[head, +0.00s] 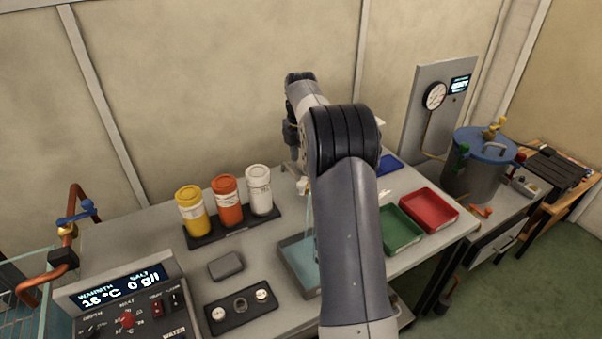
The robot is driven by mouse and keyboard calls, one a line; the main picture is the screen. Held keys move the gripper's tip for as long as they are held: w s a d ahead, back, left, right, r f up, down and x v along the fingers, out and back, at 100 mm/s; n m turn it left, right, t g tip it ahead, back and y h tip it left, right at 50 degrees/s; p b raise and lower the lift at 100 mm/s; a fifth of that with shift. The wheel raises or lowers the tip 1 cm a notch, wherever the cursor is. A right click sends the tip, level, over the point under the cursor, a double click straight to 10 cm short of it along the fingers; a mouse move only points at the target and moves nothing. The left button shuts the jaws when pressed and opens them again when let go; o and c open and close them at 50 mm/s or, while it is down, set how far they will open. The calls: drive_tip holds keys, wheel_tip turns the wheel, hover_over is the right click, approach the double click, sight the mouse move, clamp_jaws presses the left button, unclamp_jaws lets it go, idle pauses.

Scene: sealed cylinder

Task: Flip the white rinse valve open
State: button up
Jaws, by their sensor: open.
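A small whitish piece (303,186), which may be the white rinse valve, shows just left of my forearm, above the grey basin (291,268). Its handle position cannot be made out. A pale bluish streak (309,215) runs down from it toward the basin; it looks like water, but I cannot be sure. My arm rises through the middle and bends down at the back. My gripper (299,172) is at its far end, close to the whitish piece. It is open, small and partly hidden by my arm, and I see nothing held in it. I cannot tell whether it touches the valve.
Yellow (192,212), orange (227,202) and white (259,191) bottles stand in a dark rack left of my gripper. Green (401,231) and red (429,211) trays lie to the right. A control box (128,300) and a blue-handled pipe valve (76,214) are at left.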

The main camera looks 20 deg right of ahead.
drive_tip(key=shift+r, duration=1.45)
drive_tip(key=shift+c, duration=0.6)
